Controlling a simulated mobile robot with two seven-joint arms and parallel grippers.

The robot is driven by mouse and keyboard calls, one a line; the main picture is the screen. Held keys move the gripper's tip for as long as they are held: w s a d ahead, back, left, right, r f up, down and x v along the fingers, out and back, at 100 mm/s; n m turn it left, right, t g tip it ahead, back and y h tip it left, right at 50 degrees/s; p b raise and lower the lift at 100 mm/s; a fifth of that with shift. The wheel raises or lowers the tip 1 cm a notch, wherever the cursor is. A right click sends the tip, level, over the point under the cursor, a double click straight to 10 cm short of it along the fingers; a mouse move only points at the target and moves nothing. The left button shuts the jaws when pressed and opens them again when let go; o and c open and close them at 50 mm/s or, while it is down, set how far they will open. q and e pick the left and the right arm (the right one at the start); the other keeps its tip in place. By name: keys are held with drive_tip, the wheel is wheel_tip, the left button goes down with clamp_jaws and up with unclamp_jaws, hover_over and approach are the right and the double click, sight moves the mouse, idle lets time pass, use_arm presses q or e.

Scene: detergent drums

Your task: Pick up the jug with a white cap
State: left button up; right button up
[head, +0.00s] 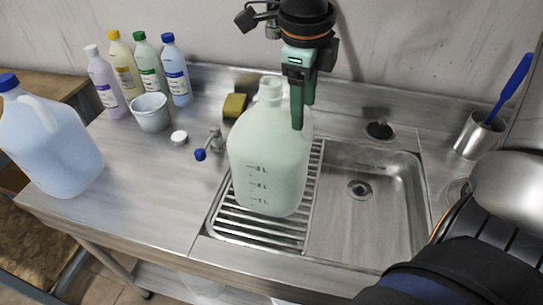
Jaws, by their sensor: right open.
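A large translucent pale green jug (268,165) with litre marks stands upright on the ribbed drain rack beside the sink basin. Its top (270,88) is whitish green; I cannot tell whether this is a cap or a bare neck. My right gripper (303,112) points down at the right of the jug's neck, and its green fingers overlap the jug's right shoulder in the picture. It is open with nothing between the fingers; contact with the jug cannot be told. A bluish jug (55,145) with a blue cap (8,82) stands at the left. My left gripper is out of view.
Several bottles (178,75) and a grey cup (150,112) stand at the back left. A small round white piece (179,137), a tap (214,140) and a sponge (235,106) are near the jug. The sink basin (365,220) is empty. A holder (478,135) with a blue-handled brush (513,85) stands right.

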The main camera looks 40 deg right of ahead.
drive_tip(key=shift+f, duration=0.3)
drive_tip(key=shift+c, duration=0.3)
clamp_jaws()
drive_tip(key=shift+r, duration=0.1)
idle(0.8)
